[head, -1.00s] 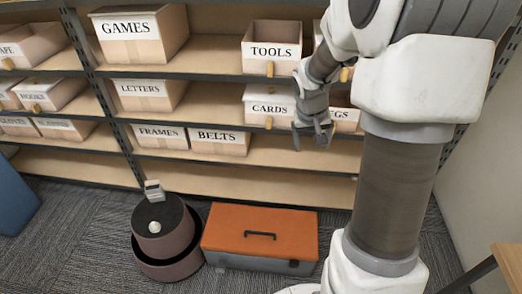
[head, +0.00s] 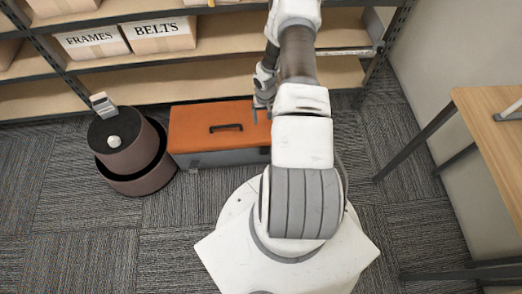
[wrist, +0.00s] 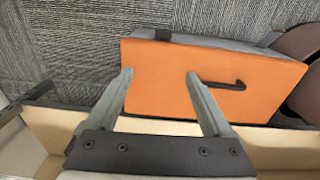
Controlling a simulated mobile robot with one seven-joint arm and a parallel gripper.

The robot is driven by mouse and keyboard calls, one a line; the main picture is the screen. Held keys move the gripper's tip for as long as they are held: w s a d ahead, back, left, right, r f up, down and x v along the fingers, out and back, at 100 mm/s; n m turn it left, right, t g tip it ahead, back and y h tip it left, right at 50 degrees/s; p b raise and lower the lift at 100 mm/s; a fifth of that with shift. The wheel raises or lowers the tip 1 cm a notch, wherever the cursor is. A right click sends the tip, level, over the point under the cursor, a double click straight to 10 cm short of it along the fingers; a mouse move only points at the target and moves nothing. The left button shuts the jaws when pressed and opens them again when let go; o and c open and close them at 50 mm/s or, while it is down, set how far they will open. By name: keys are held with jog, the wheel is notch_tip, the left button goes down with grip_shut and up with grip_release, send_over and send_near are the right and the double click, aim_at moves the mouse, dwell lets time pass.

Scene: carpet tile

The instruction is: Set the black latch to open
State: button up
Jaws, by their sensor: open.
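The toolbox has an orange lid (head: 195,125) and a grey body, and stands on the carpet below the shelves. In the wrist view its orange lid (wrist: 165,95) fills the middle, with a black handle (wrist: 228,86) on top. A small black latch (wrist: 163,34) shows at the lid's edge against the grey side. My gripper (wrist: 160,74) is open and empty, its fingers pointing down above the lid and apart from the latch. In the head view my gripper (head: 262,104) is over the lid's right end, partly hidden by my arm. The latch's exact position is hard to read.
A round brown two-tier stool (head: 130,150) with small objects on top stands left of the toolbox. Shelves (head: 150,85) with labelled boxes run behind. A wooden table (head: 490,120) stands at the right. Carpet in front of the toolbox is clear.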

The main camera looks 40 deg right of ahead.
aim_at(265, 149)
jog(key=f+b, duration=0.2)
jog(key=f, duration=0.5)
jog(key=f+b, duration=0.2)
jog(key=f, duration=0.5)
jog(key=s+a+f+b, duration=0.1)
jog(key=f+b, duration=0.1)
jog(key=f, duration=0.5)
jog(key=shift+s, duration=0.1)
jog(key=shift+r, duration=0.1)
jog(key=shift+c, duration=0.2)
grip_shut()
